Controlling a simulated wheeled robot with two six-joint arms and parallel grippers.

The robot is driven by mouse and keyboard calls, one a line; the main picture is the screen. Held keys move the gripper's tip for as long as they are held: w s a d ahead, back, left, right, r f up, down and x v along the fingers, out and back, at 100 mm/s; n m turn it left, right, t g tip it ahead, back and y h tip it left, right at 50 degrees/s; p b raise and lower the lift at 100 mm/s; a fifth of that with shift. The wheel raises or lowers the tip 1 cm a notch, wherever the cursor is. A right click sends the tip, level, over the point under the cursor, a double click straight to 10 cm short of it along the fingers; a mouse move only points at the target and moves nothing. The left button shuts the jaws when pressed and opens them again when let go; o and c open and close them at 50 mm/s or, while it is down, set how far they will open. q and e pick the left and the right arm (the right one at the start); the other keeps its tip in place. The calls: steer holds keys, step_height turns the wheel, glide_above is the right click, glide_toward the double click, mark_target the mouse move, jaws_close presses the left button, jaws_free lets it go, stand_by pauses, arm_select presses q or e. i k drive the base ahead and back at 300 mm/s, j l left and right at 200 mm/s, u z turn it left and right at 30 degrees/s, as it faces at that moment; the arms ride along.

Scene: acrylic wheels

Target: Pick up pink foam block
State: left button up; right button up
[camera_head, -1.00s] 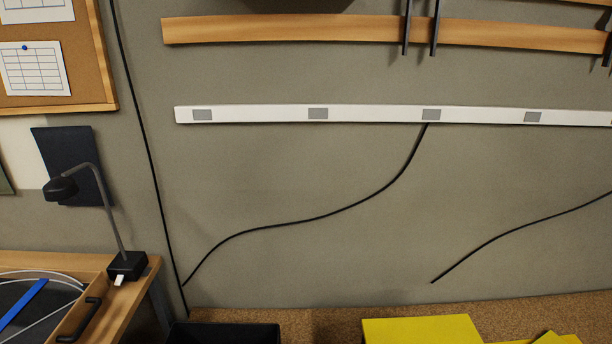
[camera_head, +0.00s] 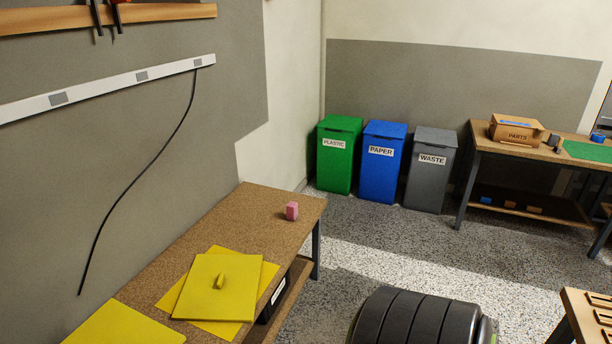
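A small pink foam block (camera_head: 292,211) stands on the cork-topped workbench (camera_head: 252,203), near its far right end. The bench top around the block is clear. Neither of my grippers shows in the head view, so nothing can be seen touching the block.
Yellow sheets (camera_head: 219,287) lie on the bench nearer me. Green (camera_head: 338,160), blue (camera_head: 383,165) and grey (camera_head: 430,172) bins stand by the far wall. A table with a parts box (camera_head: 515,130) is at right. A black ribbed object (camera_head: 415,318) stands in front; the floor between is open.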

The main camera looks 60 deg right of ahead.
mark_target(292, 208)
steer(key=z, duration=0.45)
steer(key=l+z, duration=0.15)
steer(key=z, duration=0.3)
steer(key=l+z, duration=0.1)
steer(key=z, duration=0.35)
steer(key=l+z, duration=0.1)
steer(key=z, duration=0.35)
steer(key=i+l+z, duration=0.4)
steer(key=i+z, duration=0.25)
steer(key=i, duration=0.2)
steer(key=i+l, duration=0.1)
steer(key=i, duration=0.45)
steer(key=i+l, duration=0.1)
steer(key=i, duration=0.45)
steer(key=i+l, duration=0.15)
steer(key=i, duration=0.35)
